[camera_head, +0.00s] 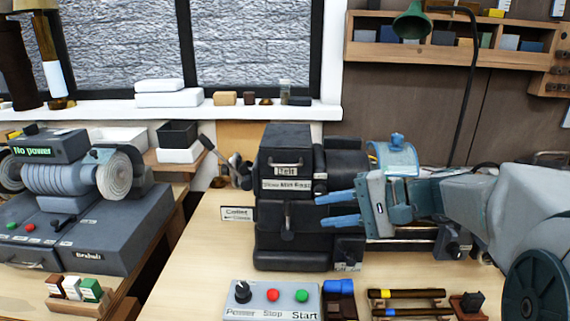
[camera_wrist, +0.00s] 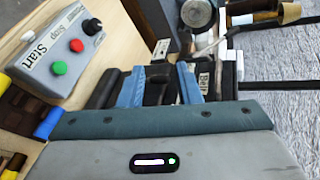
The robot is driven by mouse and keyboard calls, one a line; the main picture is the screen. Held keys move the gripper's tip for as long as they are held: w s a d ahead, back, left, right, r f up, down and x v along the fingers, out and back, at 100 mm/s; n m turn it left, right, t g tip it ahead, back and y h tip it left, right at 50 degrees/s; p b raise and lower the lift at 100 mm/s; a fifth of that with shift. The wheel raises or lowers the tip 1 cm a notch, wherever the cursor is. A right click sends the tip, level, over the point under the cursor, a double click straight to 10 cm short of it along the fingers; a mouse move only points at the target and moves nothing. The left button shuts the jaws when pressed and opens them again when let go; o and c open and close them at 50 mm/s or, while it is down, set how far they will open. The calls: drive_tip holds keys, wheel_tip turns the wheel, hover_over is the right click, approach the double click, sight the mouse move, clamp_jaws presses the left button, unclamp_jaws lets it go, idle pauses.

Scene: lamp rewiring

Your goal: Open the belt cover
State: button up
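The belt cover (camera_head: 283,147) is the dark upper part of the black lathe headstock, with a "Belt" label and a small handle on its front. It appears shut. My gripper (camera_head: 325,211) is open, with two blue fingers pointing left. Its fingertips show in front of the right part of the headstock, below and right of the label. Whether they touch it cannot be told. In the wrist view, my gripper (camera_wrist: 160,84) has its fingers apart, with dark machine parts visible between and beyond them. I see no part held.
A grey control box (camera_head: 272,299) with Power, Stop and Start stands in front of the lathe. Tools (camera_head: 407,300) lie at its right. A light blue curved guard (camera_head: 394,157) is behind my gripper.

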sight(288, 166)
drive_tip(key=w+d+r+t+y, duration=0.2)
drive_tip(key=w+d+r+t, duration=0.1)
drive_tip(key=w+r, duration=0.2)
drive_tip(key=shift+m, duration=0.4)
drive_tip(key=p+x, duration=0.1)
drive_tip(key=x, duration=0.3)
drive_tip(key=p+x, duration=0.1)
drive_tip(key=x, duration=0.4)
drive_tip(key=p+x, duration=0.1)
drive_tip(key=x, duration=0.3)
drive_tip(key=shift+a+r, duration=0.2)
drive_tip(key=shift+a, duration=0.25)
clamp_jaws()
